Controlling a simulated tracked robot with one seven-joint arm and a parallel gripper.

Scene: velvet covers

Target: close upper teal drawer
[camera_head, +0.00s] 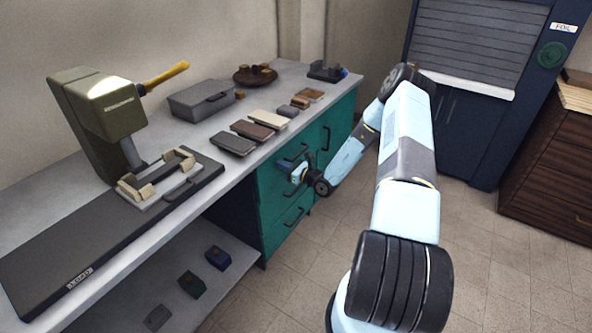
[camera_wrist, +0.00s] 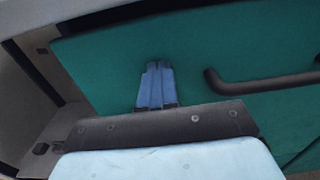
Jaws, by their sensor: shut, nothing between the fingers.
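The teal drawer unit (camera_head: 272,222) stands under the right part of the counter. Its upper drawer front (camera_wrist: 215,55) fills much of the wrist view, with a dark bar handle (camera_wrist: 262,87) at right. My gripper (camera_head: 290,165) is at this upper front in the head view and partly covers it. In the wrist view my gripper's blue fingers (camera_wrist: 157,65) are together and empty, pointing at the teal face left of the handle. They look touching or very close; I cannot tell which. I cannot tell whether the front is fully flush with the unit.
The counter (camera_head: 225,165) holds a green machine (camera_head: 100,110), a grey box (camera_head: 202,100) and several small blocks. A lower shelf (camera_head: 225,288) at left holds small boxes. A dark shuttered cabinet (camera_head: 465,100) and a brown drawer chest (camera_head: 555,180) stand at right. Tiled floor is clear between.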

